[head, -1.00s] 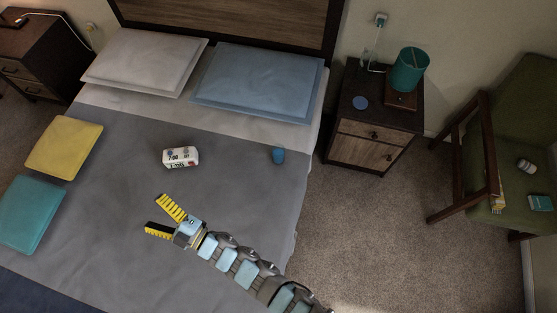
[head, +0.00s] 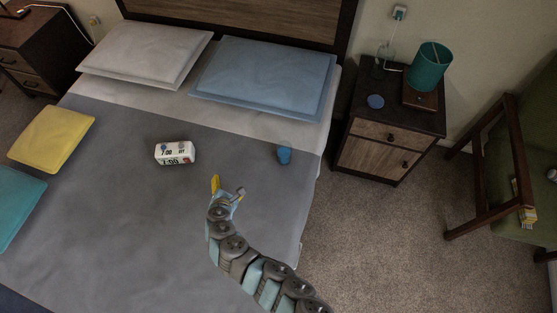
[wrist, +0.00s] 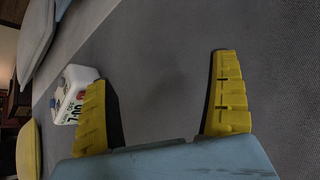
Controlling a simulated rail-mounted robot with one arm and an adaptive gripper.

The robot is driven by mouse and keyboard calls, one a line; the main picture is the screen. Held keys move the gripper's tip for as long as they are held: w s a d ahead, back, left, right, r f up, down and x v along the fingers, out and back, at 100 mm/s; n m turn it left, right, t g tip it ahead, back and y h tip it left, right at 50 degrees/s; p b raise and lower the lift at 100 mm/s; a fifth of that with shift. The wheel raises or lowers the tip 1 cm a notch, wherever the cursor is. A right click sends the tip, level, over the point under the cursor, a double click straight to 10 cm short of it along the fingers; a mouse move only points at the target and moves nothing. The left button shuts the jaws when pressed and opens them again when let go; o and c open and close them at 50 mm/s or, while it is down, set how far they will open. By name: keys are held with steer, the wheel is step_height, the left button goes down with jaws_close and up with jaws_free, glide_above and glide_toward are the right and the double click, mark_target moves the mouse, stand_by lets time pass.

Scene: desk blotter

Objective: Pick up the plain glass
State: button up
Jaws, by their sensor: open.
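A small blue glass (head: 284,155) stands on the grey bedcover near the right edge of the bed. A clear, glass-like vessel (head: 384,60) stands at the back of the nightstand; its shape is hard to make out. My gripper (head: 228,187) is over the bed, to the left of the blue glass and nearer the foot of the bed, apart from it. In the wrist view my gripper (wrist: 163,80) has its yellow fingers spread with only bedcover showing between them. Neither glass shows in the wrist view.
The nightstand (head: 373,111) holds a teal lamp (head: 430,66) and a blue disc (head: 376,102). Bedcover around the blue glass is clear.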

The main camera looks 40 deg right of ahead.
steer(key=d+h, duration=0.1)
steer(key=s+d+g+h+b, duration=0.1)
steer(key=d, duration=0.1)
steer(key=d+g+h+b, duration=0.1)
steer(key=d, duration=0.1)
steer(key=shift+s+d, duration=0.15)
steer(key=shift+s, duration=0.15)
steer(key=s+d+r+g+h+b, duration=0.3)
steer(key=d, duration=0.2)
steer(key=b, duration=0.2)
glide_toward(280, 159)
steer(key=d, duration=0.2)
steer(key=w+d, duration=0.1)
steer(key=shift+w+d+f, duration=0.1)
steer(key=shift+d, duration=0.25)
steer(key=shift+b+x, duration=0.8)
steer(key=shift+x, duration=0.65)
steer(key=shift+w+d+f, duration=0.1)
steer(key=shift+w+d, duration=0.05)
steer(key=shift+d, duration=0.2)
steer(key=shift+d+f+b, duration=0.35)
steer(key=shift+d+b, duration=0.05)
steer(key=shift+b, duration=0.25)
steer(key=b+x, duration=0.2)
steer(key=shift+d+f, duration=0.25)
steer(key=shift+f, duration=0.2)
steer(key=shift+w+d+f+b, duration=0.15)
steer(key=shift+w+d+b, duration=0.05)
steer(key=shift+d+b, duration=0.65)
